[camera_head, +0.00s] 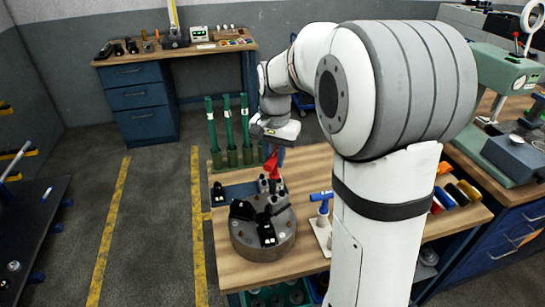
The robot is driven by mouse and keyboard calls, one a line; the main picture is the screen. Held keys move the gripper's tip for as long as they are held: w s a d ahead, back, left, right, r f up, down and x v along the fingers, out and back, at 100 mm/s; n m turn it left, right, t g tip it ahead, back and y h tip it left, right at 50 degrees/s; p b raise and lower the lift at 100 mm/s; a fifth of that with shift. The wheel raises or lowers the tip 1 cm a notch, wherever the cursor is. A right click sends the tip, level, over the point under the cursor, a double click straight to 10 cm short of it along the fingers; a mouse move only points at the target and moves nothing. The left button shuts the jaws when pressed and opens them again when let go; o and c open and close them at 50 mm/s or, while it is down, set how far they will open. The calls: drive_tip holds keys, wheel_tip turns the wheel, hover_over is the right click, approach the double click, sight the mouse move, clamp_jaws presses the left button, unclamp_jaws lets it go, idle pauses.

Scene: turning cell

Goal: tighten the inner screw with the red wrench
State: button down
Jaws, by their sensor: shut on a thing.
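The red wrench (272,167) stands roughly upright at the far side of a round grey chuck (263,243) on the wooden workbench. My gripper (275,146) is above the chuck's far edge and shut on the upper part of the red wrench. The wrench's lower end is close to the top of a grey jaw block (277,203) on the chuck. I cannot tell whether its tip sits in a screw. The inner screw is too small or hidden to make out. Black jaws (266,231) also sit on the chuck.
A blue-handled tool (321,196) stands in a light holder right of the chuck, close to my arm. Coloured rolls (457,194) lie at the bench's right. A green machine (505,75) stands farther right.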

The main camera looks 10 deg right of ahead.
drive_tip(key=n, duration=0.9)
drive_tip(key=shift+n, duration=0.5)
drive_tip(key=shift+f, duration=0.65)
drive_tip(key=shift+f+b, duration=0.6)
drive_tip(key=shift+f, duration=0.05)
idle(0.8)
idle(0.3)
drive_tip(key=shift+m, duration=1.5)
